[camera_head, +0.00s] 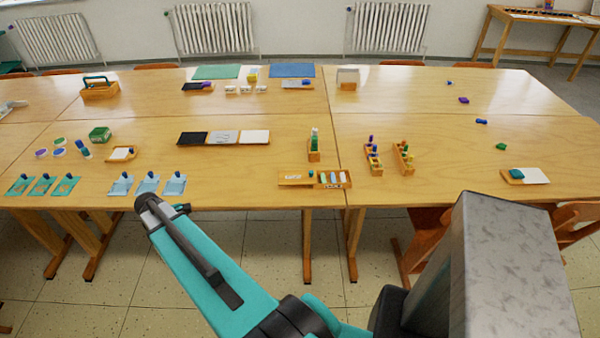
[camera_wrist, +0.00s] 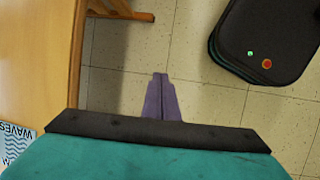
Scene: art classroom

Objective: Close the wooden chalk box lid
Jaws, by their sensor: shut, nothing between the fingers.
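The wooden chalk box (camera_head: 333,187) sits near the front edge of the table in the head view, right of centre. Its right part is open and shows several chalk pieces in white, teal and blue. A flat wooden piece with a white label, which looks like the lid (camera_head: 292,182), extends to its left; how it joins the box is too small to tell. My gripper (camera_wrist: 160,76) is shut and empty in the wrist view, pointing down over the tiled floor beside the table edge. The box is not in the wrist view.
Teal cards (camera_head: 42,186) and pale blue cards (camera_head: 148,184) lie left along the front edge. A small wooden holder (camera_head: 314,156) stands just behind the box. Two peg racks (camera_head: 374,168) stand to its right. A table leg (camera_wrist: 122,10) shows in the wrist view.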

